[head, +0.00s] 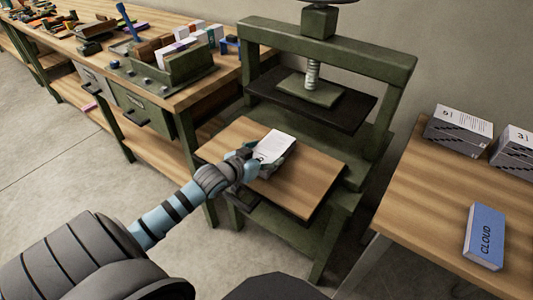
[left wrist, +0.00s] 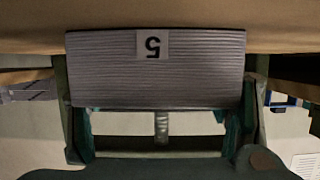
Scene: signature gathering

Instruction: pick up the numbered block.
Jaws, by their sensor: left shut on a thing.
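The numbered block (head: 275,146) is a grey stack of pages with a white printed top, at the wooden board (head: 305,185) of the green press. In the left wrist view the block (left wrist: 200,75) fills the upper middle, its ridged side facing the camera, with a pale label reading 5 upside down. My left gripper (head: 250,163) is shut on the block, reaching it from the front left. Its fingers stand at both sides of the block in the wrist view. I cannot tell whether the block touches the board. My right gripper is not in view.
The press's screw and dark plate (head: 312,103) hang above and behind the block. A right table (head: 420,205) bears a blue CLOUD book (head: 484,236) and grey page blocks (head: 458,130). A left workbench (head: 195,95) holds a green tray (head: 172,70) of books.

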